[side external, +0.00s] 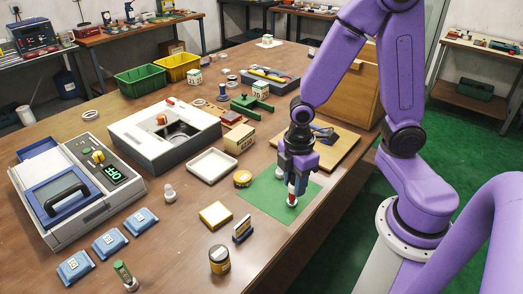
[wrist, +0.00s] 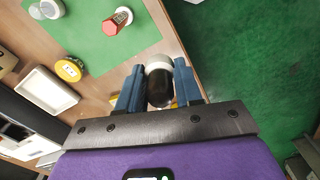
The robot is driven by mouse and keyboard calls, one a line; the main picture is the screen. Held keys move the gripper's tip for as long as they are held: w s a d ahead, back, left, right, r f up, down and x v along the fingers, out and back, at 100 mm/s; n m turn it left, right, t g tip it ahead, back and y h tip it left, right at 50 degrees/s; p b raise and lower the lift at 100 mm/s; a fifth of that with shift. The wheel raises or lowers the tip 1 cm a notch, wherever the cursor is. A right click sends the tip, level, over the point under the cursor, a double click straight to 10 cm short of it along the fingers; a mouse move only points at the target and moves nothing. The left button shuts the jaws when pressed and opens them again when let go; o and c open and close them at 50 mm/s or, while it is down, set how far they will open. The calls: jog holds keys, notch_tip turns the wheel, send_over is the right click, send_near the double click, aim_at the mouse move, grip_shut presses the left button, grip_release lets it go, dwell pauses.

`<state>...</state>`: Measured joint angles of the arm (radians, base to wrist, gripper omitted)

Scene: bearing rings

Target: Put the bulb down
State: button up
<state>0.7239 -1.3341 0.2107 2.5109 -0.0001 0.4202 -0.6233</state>
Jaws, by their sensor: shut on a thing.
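My gripper (wrist: 159,88) is shut on the bulb (wrist: 158,84), which shows a pale rounded end and a dark body between the two blue fingers in the wrist view. In the side external view my gripper (side external: 293,172) points down over the green mat (side external: 262,200), and its fingers hide most of what it holds. A red piece with a white end (wrist: 118,20) is on the mat in the wrist view, apart from the fingers. A pale round piece (wrist: 47,9) is also on the mat.
A yellow round tin (side external: 242,178) and a white tray (side external: 211,166) lie left of the mat. A wooden board (side external: 343,145) lies behind it. The table edge is close on the right.

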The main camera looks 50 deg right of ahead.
jog(key=w+d+r+m, duration=0.1)
jog(key=w+d+m, duration=0.1)
jog(key=w+m, duration=0.35)
jog(key=w+d+r+m, duration=0.1)
jog(key=w+r+m, duration=0.1)
jog(key=w, duration=0.6)
jog(key=w+d+r+m, duration=0.1)
jog(key=w+d+m, duration=0.3)
jog(key=w+d, duration=0.15)
jog(key=m, duration=0.5)
send_over(239, 132)
jog(key=shift+n, duration=0.25)
notch_tip(239, 132, down, 7)
jog(key=shift+s+f, duration=0.1)
jog(key=shift+s, duration=0.05)
jog(key=shift+w+f, duration=0.2)
jog(key=shift+f, duration=1.5)
jog(key=shift+f, duration=0.15)
